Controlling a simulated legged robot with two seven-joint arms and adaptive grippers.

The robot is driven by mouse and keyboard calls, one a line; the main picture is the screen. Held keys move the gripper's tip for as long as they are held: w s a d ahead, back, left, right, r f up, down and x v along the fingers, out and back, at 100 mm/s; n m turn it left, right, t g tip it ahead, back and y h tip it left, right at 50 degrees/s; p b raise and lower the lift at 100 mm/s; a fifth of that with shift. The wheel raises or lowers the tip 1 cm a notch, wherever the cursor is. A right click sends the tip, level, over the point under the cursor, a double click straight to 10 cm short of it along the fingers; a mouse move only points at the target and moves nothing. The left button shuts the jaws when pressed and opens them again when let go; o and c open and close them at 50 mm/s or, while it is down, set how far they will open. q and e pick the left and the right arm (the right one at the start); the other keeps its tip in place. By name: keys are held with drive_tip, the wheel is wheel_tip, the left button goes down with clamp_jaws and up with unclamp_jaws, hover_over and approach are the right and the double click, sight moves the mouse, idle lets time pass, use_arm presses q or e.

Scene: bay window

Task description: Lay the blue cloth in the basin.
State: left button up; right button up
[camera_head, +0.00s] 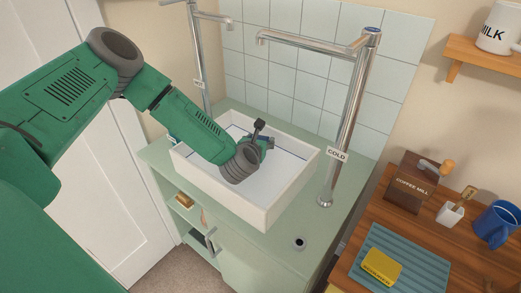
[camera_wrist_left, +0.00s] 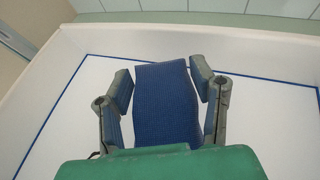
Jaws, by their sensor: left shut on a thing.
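The white basin (camera_head: 288,185) stands on the pale green counter in the head view. My left arm reaches into it from the left, and my left gripper (camera_head: 262,137) is over its inside. In the left wrist view the blue cloth (camera_wrist_left: 165,100) is between the fingers of my left gripper (camera_wrist_left: 163,85), which is shut on it. The cloth's far end shows just past the fingertips. The basin's floor (camera_wrist_left: 265,120), with a thin blue line around it, lies beneath. I cannot tell whether the cloth touches the floor. In the head view the gripper mostly hides the cloth. My right gripper is not in view.
Two tall taps rise by the basin; the nearer one (camera_head: 350,110) is marked COLD. A wooden worktop at right holds a coffee mill (camera_head: 410,187), a blue mug (camera_head: 494,226) and a yellow sponge (camera_head: 381,267) on a ribbed mat (camera_head: 425,267). Tiles back the basin.

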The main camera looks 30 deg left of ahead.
use_arm(q)
drive_tip(key=shift+f, duration=0.5)
drive_tip(key=shift+d+f, duration=0.2)
drive_tip(key=shift+f, duration=0.35)
drive_tip(key=shift+d+f, duration=0.15)
drive_tip(key=shift+f, duration=0.4)
drive_tip(key=shift+d+f, duration=0.1)
drive_tip(key=shift+d, duration=0.15)
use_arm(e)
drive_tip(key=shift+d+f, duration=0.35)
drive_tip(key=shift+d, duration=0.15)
use_arm(q)
drive_tip(key=o, duration=0.7)
drive_tip(key=shift+a+f+b, duration=0.1)
drive_tip(key=shift+a+b, duration=0.1)
drive_tip(key=shift+b, duration=0.15)
drive_tip(key=shift+c, duration=0.2)
drive_tip(key=o, duration=0.4)
drive_tip(key=shift+a, duration=0.1)
drive_tip(key=shift+a+f, duration=0.1)
drive_tip(key=shift+a, duration=0.05)
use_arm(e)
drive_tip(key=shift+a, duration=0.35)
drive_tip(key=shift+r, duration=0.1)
